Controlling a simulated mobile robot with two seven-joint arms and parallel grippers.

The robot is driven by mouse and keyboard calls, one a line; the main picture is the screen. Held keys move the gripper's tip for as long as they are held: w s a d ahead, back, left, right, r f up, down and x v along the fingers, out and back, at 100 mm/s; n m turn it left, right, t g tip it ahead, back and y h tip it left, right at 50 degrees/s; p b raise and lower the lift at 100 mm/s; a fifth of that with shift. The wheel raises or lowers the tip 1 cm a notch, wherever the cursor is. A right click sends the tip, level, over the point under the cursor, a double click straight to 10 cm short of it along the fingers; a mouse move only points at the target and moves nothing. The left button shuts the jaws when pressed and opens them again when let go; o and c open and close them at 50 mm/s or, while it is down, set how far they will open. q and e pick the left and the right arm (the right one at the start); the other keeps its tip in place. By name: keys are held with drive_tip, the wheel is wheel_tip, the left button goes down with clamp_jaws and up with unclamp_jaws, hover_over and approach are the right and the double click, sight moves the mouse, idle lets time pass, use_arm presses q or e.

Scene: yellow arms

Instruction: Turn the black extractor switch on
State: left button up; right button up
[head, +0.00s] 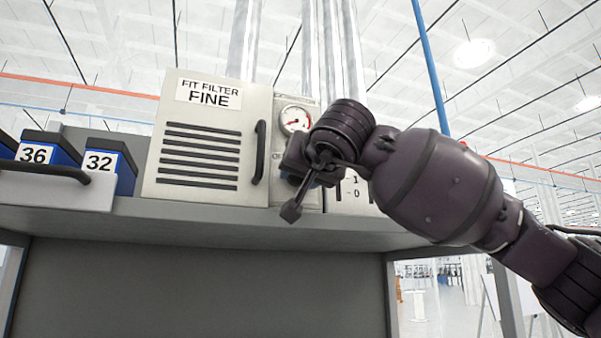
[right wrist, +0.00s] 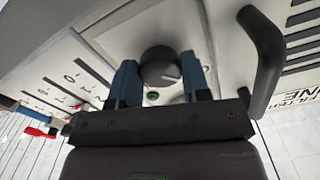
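The black extractor switch (right wrist: 159,67) is a round knob on the pale panel in the right wrist view. A light pointer mark shows faintly on its face. My right gripper (right wrist: 160,82) has its two blue fingers apart, one on each side of the knob as seen there. I cannot tell whether they touch it. In the head view my right gripper (head: 312,172) is in front of the extractor panel (head: 311,199), below the gauge, and hides the switch. My left gripper is not in view.
A cabinet marked FIT FILTER FINE (head: 203,140) with a black handle (head: 259,152) stands left of the panel. A pressure gauge (head: 295,119) is above my gripper. A panel marked 1 and 0 (head: 353,190) is at right. Blue numbered boxes (head: 110,166) stand on the shelf (head: 190,222).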

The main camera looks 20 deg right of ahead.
drive_tip(key=c, duration=0.3)
drive_tip(key=shift+m+b, duration=1.95)
drive_tip(key=shift+m, duration=7.05)
drive_tip(key=o, duration=0.9)
drive_tip(key=shift+o, duration=0.2)
drive_tip(key=shift+s, duration=0.1)
